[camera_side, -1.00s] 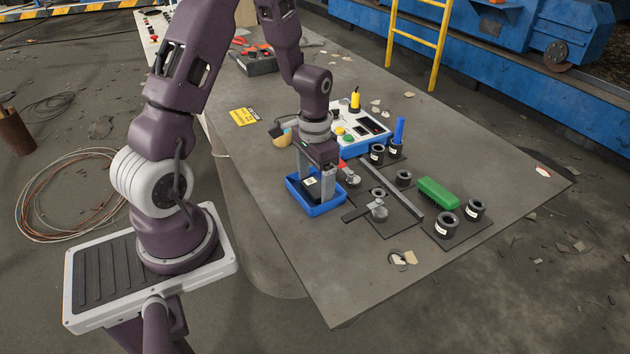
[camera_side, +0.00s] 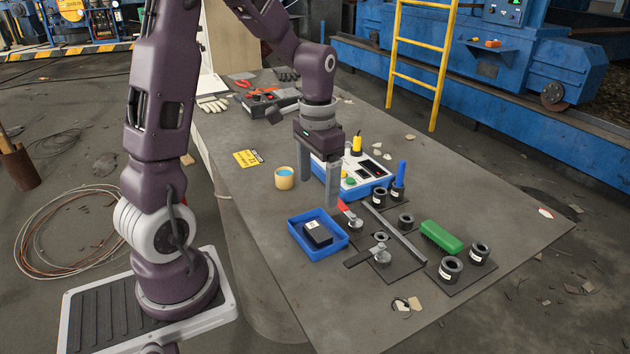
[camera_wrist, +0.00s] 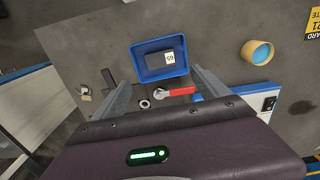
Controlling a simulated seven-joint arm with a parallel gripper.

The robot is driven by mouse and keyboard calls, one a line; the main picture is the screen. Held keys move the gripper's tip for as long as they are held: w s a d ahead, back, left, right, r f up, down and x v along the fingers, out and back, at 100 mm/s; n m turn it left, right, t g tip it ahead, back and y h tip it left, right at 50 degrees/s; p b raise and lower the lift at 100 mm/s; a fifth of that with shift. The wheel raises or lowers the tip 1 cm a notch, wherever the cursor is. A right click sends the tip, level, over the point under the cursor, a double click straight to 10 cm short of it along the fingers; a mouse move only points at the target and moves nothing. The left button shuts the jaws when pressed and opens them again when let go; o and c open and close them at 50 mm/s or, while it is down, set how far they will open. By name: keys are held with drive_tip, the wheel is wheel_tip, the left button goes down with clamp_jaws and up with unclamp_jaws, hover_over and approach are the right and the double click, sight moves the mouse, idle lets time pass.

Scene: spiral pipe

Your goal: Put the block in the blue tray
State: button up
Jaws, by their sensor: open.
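The black block (camera_side: 317,233) with a white label lies inside the blue tray (camera_side: 300,248) on the table. In the wrist view the block (camera_wrist: 157,63) also lies within the walls of the blue tray (camera_wrist: 136,50). My gripper (camera_side: 320,192) is open and empty, raised above the table behind the tray and clear of the block. Its two fingers point down and show apart in both views.
A red-handled part (camera_side: 350,215) stands just right of the tray. Black fixtures with pipe rings (camera_side: 451,268), a green brush (camera_side: 440,236) and a control box (camera_side: 370,182) stand further right. A tan cup (camera_side: 284,178) is behind the tray. Table left of the tray is clear.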

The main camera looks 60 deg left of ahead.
drive_tip(key=s+d+r+t, duration=0.5)
drive_tip(key=s+d+r, duration=0.7)
drive_tip(key=s, duration=0.3)
drive_tip(key=shift+s+d+m+t, duration=0.15)
drive_tip(key=shift+d+m+t, duration=0.15)
drive_tip(key=shift+d, duration=0.6)
